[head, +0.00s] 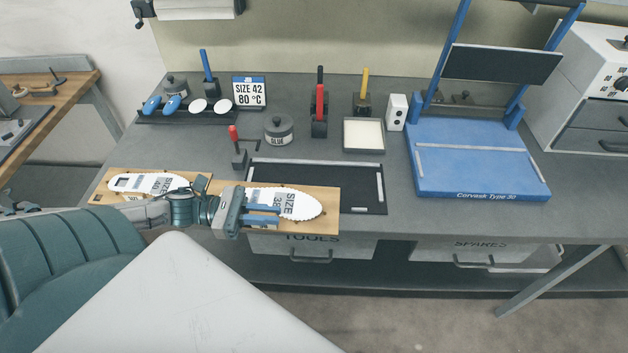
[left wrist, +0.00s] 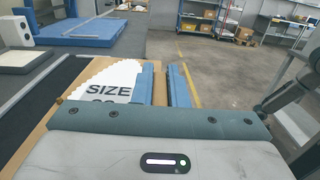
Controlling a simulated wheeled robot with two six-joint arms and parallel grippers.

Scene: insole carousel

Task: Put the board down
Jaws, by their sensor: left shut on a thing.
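The wooden board (head: 325,228) bears a white, jagged-edged insole template (head: 303,204) marked with SIZE and a partly covered number. My left gripper (head: 263,214) is shut on the board, its blue fingers reaching over the front part. In the head view the board overlaps the left part of a black mat (head: 367,203) and the bench's front edge. Whether it touches the mat cannot be told. In the left wrist view the board (left wrist: 63,94) and template (left wrist: 105,88) lie left of the blue fingers (left wrist: 165,85). My right gripper is not in view.
Another board (head: 103,198) with a SIZE 40 template lies left, partly behind my arm. A glue pot (head: 279,130), a red-handled tool (head: 234,134) and a pale tray (head: 363,135) stand behind the mat. A blue press (head: 478,180) stands right. Bare bench top lies between mat and press.

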